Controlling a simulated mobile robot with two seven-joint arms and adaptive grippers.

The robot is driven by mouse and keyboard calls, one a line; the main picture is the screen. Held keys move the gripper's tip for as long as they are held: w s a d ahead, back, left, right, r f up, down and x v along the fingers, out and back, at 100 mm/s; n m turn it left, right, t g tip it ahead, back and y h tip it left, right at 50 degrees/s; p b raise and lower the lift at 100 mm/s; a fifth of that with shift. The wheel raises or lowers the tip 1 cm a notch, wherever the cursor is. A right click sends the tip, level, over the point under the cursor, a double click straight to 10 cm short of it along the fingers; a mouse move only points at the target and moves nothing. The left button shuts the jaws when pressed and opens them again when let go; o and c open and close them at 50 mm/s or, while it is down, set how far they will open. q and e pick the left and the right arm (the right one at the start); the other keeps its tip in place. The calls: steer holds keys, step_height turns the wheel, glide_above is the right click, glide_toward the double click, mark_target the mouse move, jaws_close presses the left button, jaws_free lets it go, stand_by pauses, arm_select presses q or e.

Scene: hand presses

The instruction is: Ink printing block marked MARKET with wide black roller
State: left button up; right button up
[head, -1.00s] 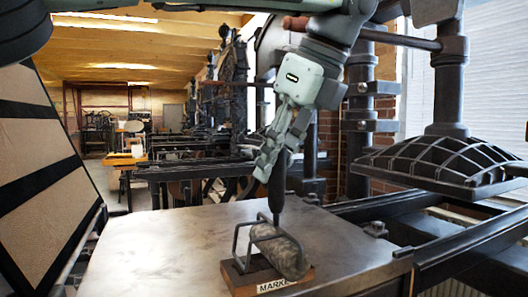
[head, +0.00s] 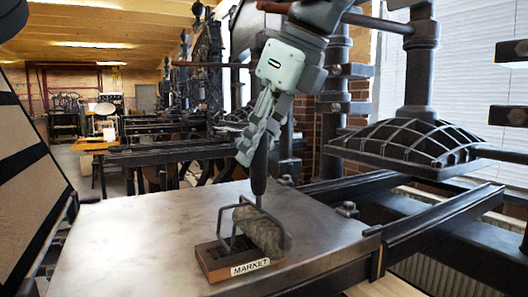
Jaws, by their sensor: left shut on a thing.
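The printing block (head: 207,266) is a low brown block with a white label reading MARKET (head: 250,267) on its front edge. It lies on the grey metal bed. The roller (head: 262,228) has a dark handle, a wire frame and a mottled grey-brown cylinder. Its cylinder is over the right part of the block and seems to rest on it; the exact contact is hidden. My left gripper (head: 258,148) is shut on the upright roller handle, above the block. My right gripper is not in view.
The flat metal bed (head: 130,235) has free room left of the block. A hand press with a ribbed dark platen (head: 425,142) stands at the right, with dark rails (head: 440,215) below. A hinged frame (head: 30,170) leans at the left edge.

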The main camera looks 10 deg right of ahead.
arm_select(q)
steer(key=shift+s+a+f+b, duration=0.15)
steer(key=shift+s+a+b, duration=0.05)
steer(key=shift+a+b, duration=0.4)
steer(key=s+a+b, duration=0.2)
steer(key=a+b, duration=0.3)
steer(key=a, duration=0.2)
steer(key=shift+r, duration=0.2)
steer(key=shift+r, duration=0.15)
